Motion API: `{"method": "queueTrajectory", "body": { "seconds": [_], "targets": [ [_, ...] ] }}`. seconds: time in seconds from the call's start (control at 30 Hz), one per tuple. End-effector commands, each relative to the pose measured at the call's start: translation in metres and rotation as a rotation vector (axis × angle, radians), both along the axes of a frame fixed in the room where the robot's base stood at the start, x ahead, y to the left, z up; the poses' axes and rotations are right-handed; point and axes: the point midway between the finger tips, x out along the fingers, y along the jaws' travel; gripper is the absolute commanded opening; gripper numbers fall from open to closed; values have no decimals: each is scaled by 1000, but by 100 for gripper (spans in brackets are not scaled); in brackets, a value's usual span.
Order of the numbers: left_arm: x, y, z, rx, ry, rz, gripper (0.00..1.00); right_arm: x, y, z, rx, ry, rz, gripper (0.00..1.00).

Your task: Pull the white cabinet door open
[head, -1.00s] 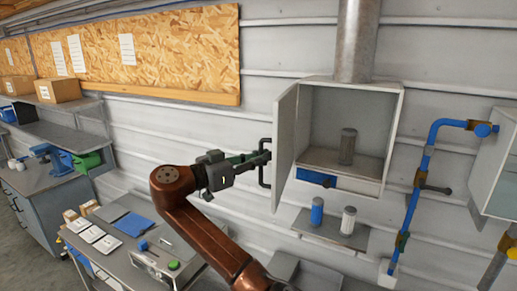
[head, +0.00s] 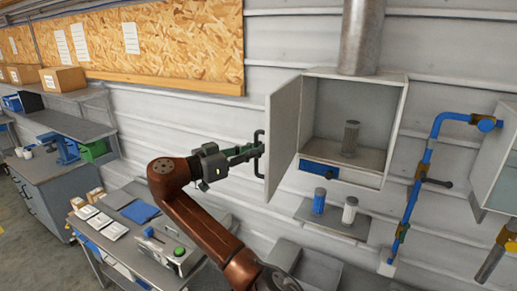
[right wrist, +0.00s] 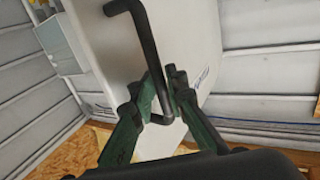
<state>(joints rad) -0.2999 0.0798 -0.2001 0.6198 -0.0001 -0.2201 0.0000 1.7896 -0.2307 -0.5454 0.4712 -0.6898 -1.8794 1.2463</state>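The white cabinet (head: 390,90) hangs on the wall with its white door (head: 284,140) swung out to the left, its inside open to view. The door has a black bar handle (head: 259,153), which also shows in the right wrist view (right wrist: 147,45). My right gripper (head: 256,150) reaches the handle from the left. In the right wrist view its green fingers (right wrist: 166,85) lie on both sides of the bar, close against it. A grey cylinder (head: 350,138) stands inside the cabinet, above a blue-fronted part (head: 320,170). My left gripper is not in view.
A small shelf (head: 335,222) below the cabinet carries a blue (head: 319,201) and a white canister (head: 350,210). A blue pipe (head: 420,165) runs at the right. A cart (head: 130,235) and workbench (head: 60,170) stand at the left.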

Motion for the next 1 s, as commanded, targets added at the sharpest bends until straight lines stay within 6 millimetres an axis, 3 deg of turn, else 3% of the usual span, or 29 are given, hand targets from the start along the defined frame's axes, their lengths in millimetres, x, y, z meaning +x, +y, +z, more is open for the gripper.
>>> {"method": "queueTrajectory", "body": {
  "seconds": [0.17,0.47,1.0],
  "targets": [
    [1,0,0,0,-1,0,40,0,-1,1,0,-3,-1,26],
    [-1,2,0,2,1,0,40,-1,-1,2,0,-4,-2,27],
    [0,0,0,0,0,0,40,-42,57,2,-1,-2,-1,27]
  ]
}}
